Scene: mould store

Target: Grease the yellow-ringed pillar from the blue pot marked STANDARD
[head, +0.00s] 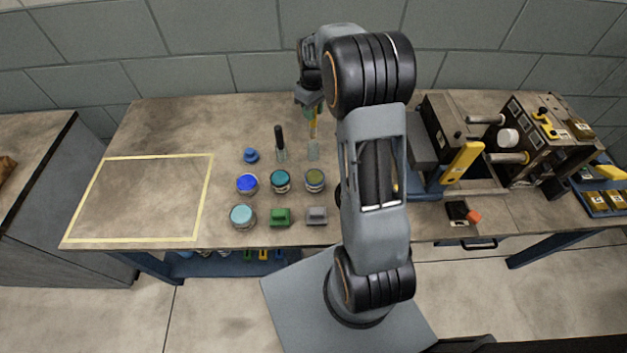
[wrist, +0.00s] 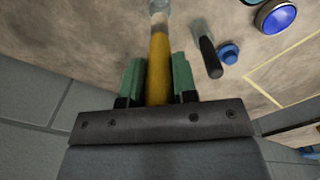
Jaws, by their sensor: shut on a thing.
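My gripper (head: 311,108) is shut on the yellow handle of a brush (wrist: 158,70), its green fingers (wrist: 158,60) on either side. The brush points down; its pale lower end is over or on the bench behind the pots, and I cannot tell whether it touches. A pot with bright blue contents (head: 247,184) stands open at the left of the pot group; it also shows in the wrist view (wrist: 277,16). No marking on it is readable. Two bare metal pillars (head: 485,119) (head: 507,158) stick out of the mould at right. No yellow ring is visible; my arm hides part of the bench.
A teal pot (head: 280,182), an olive pot (head: 315,179) and a pale turquoise pot (head: 242,216) stand close by. A black-handled brush (head: 279,138) and blue knob-like piece (head: 250,155) are behind them. The taped area (head: 140,200) is empty.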

